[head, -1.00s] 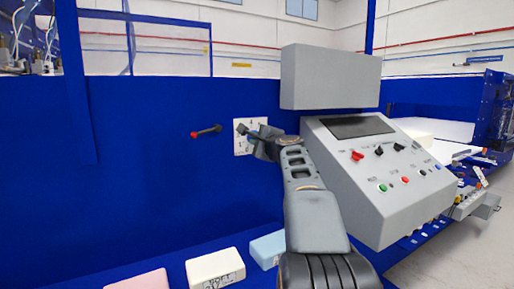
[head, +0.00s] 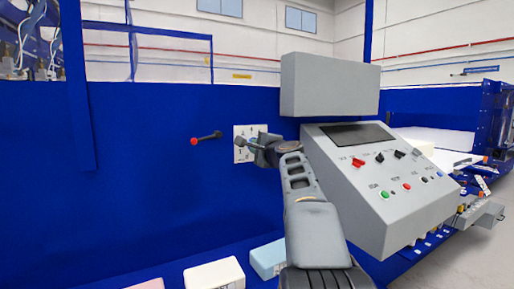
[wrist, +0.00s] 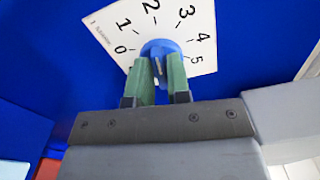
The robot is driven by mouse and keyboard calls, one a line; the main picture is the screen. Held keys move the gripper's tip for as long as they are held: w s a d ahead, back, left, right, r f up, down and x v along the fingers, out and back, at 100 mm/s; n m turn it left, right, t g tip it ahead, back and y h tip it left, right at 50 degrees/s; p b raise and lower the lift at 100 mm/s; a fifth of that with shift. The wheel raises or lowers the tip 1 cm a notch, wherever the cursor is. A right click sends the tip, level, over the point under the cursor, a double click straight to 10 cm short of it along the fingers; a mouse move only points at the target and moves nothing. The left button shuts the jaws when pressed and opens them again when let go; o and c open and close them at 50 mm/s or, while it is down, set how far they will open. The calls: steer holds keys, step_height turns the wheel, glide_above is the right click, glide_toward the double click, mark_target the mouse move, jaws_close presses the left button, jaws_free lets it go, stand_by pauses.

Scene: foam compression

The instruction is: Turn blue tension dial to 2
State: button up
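The blue tension dial (wrist: 163,46) sits on a white plate (wrist: 196,12) marked 0 to 5 in the wrist view. My gripper (wrist: 161,66) has its two green fingers apart over the lower part of the dial. A thin dark ridge or pointer shows in the gap between them. The fingers hide the dial's lower edge, and I cannot tell whether they touch it or which number it points to. In the head view my gripper (head: 257,143) is at the white plate (head: 244,131) on the blue wall, and the dial is not clearly made out.
A red-knobbed lever (head: 206,137) sticks out left of the plate. A grey control console (head: 380,185) with switches and buttons stands close on the right, below a grey box (head: 329,84). A white foam block (head: 213,274) and a light blue block (head: 269,258) lie below.

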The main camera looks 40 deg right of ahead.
steer(key=o, duration=0.3)
steer(key=shift+o, duration=0.2)
steer(key=s+a+b, duration=0.2)
steer(key=s, duration=1.1)
steer(key=shift+s, duration=0.3)
steer(key=a+f+n+g+y+p, duration=0.2)
steer(key=a+f+n+g+p, duration=0.3)
steer(key=a, duration=0.4)
steer(key=a+f+n+g+y+p, duration=0.35)
steer(key=a+n+p, duration=0.25)
steer(key=a+p, duration=0.25)
steer(key=s+a+f+n+g+h+p, duration=0.3)
steer(key=s+a+f+n+g+p, duration=0.2)
steer(key=s+a+f+n+p, duration=0.2)
steer(key=s+f+n, duration=0.2)
steer(key=s+n, duration=0.1)
steer(key=shift+s+n+g, duration=0.35)
steer(key=shift+s+n, duration=0.05)
